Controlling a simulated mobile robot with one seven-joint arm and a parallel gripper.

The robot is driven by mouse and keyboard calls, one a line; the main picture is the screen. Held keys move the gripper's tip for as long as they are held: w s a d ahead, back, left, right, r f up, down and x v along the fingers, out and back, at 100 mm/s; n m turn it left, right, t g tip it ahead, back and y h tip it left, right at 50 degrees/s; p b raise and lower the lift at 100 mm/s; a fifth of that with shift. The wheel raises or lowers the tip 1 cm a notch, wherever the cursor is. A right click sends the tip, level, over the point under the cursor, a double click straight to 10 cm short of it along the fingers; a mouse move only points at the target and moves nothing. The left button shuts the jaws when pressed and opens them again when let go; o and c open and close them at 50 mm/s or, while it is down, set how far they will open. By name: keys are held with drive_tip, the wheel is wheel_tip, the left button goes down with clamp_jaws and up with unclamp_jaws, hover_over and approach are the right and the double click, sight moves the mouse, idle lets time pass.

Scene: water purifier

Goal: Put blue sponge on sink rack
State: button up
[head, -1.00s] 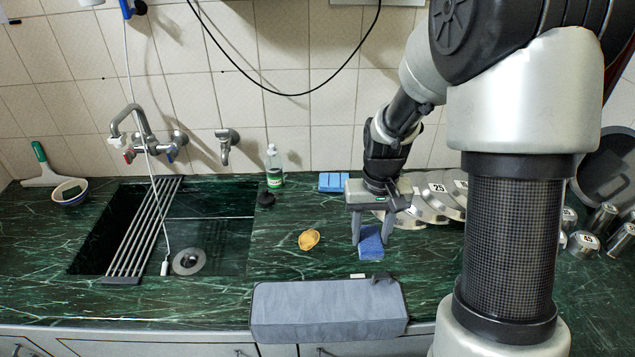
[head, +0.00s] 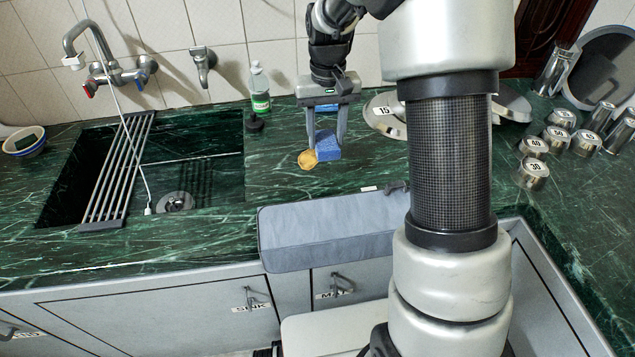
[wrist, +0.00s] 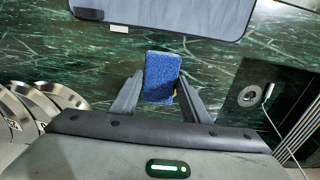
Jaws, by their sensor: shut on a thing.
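The blue sponge (head: 327,147) is between the fingers of my gripper (head: 326,138), which is shut on it. The wrist view also shows the sponge (wrist: 161,75) upright between both fingertips. Whether it touches the counter is hard to tell. The sink rack (head: 118,170), a set of metal bars, lies across the left part of the sink, well left of my gripper. Part of the rack (wrist: 303,133) shows at the right edge of the wrist view.
A yellowish oval item (head: 307,160) lies right by the sponge's left side. A green-labelled bottle (head: 260,88) stands behind the counter's middle. Numbered metal weights (head: 533,174) stand at the right.

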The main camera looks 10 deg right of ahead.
wheel_tip(320, 180, down, 10)
drive_tip(key=shift+r+b, duration=0.2)
drive_tip(key=shift+b, duration=0.45)
drive_tip(key=shift+f, duration=0.1)
drive_tip(key=o, duration=1)
